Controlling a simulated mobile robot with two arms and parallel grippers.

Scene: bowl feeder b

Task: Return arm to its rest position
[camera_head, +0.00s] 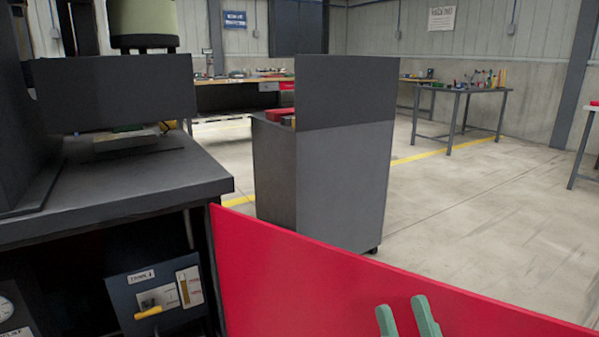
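My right gripper (402,307) shows at the bottom edge, right of centre. Only its two green fingertips are in view, pointing up with a gap between them and nothing in the gap. They stand in front of a red panel (300,275). The rest of the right arm is below the picture. My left gripper and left arm are not in view.
A dark machine bench (120,190) fills the left side, with a control box (160,298) below it and a beige-green rounded body (143,20) above. A grey cabinet (340,175) stands beyond the red panel. Worktables (455,90) stand farther back. Floor at right is clear.

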